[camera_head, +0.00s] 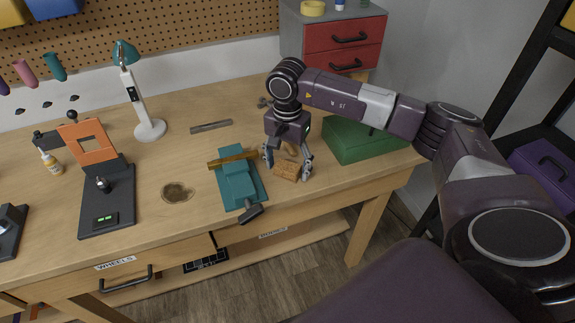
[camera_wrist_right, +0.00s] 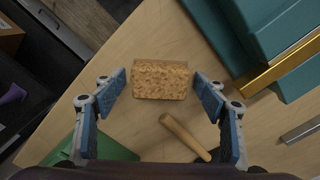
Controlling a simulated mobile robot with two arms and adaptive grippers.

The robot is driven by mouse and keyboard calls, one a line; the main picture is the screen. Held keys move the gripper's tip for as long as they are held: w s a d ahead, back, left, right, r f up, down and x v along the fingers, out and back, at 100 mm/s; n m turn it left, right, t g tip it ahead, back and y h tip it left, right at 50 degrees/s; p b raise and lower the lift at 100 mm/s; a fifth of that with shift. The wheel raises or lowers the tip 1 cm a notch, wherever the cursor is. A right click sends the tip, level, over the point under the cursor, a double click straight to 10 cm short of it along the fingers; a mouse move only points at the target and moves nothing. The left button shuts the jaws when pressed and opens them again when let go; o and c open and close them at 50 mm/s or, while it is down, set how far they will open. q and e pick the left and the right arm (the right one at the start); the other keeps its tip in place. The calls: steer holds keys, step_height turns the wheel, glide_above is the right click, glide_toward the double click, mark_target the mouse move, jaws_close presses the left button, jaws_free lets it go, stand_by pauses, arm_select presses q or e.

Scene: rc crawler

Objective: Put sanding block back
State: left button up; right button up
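The sanding block, a speckled tan cork-like block (camera_head: 286,171), lies on the workbench just right of the teal vise. It also shows in the right wrist view (camera_wrist_right: 161,79), between and slightly beyond the fingertips. My right gripper (camera_head: 288,164) is open above the block, with one finger toward each side. In the right wrist view, gaps show between the block and both blue finger pads. My left gripper is not in view.
The teal vise (camera_head: 238,184) holds a brass-coloured bar (camera_head: 232,159) left of the gripper. A wooden rod (camera_wrist_right: 186,136) lies close to the block. A green box (camera_head: 362,139) stands to the right. A white lamp (camera_head: 149,129) and orange-framed device (camera_head: 106,199) stand left.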

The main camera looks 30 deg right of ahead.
mark_target(287, 166)
steer(key=shift+r, duration=0.1)
steer(key=shift+r, duration=0.2)
step_height(287, 166, up, 12)
steer(key=b, duration=0.3)
steer(key=shift+f, duration=0.15)
stand_by(0.4)
